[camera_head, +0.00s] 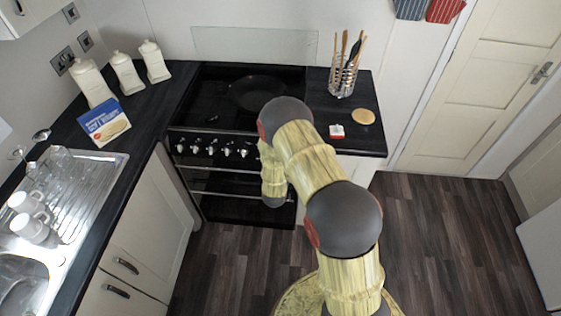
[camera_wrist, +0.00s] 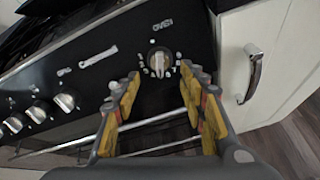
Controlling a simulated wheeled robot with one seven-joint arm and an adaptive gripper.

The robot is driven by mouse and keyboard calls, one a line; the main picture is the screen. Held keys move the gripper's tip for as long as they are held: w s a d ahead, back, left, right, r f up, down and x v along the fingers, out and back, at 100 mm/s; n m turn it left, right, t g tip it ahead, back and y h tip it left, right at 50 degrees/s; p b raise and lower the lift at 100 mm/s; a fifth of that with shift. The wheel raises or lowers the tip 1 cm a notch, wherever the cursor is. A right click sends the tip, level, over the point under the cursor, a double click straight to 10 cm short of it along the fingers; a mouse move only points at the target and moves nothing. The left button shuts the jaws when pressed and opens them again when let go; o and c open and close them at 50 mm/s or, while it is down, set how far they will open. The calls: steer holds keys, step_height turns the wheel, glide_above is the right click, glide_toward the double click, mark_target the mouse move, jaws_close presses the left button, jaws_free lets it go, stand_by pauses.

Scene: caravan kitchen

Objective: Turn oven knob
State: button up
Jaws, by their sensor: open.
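The oven knob (camera_wrist: 159,60) is a silver knob on a black panel under the label OVEN in the wrist view. Marks ring it. My gripper (camera_wrist: 157,85) is open. Its yellow-padded fingers point at the panel, with the knob just beyond the tips and between them in the picture. I cannot tell how far the tips are from the panel. In the head view, my arm hides the oven knob and the right part of the panel, and my gripper cannot be made out. The black cooker (camera_head: 203,88) stands between two counters.
More knobs (camera_wrist: 64,102) sit on the panel to the left. An oven handle bar runs below. A white cupboard door with a metal handle (camera_wrist: 252,72) is close on the right. A pan (camera_head: 250,92) is on the hob. The floor (camera_head: 440,235) at right is clear.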

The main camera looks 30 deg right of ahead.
steer(key=v, duration=1)
steer(key=shift+r, duration=0.1)
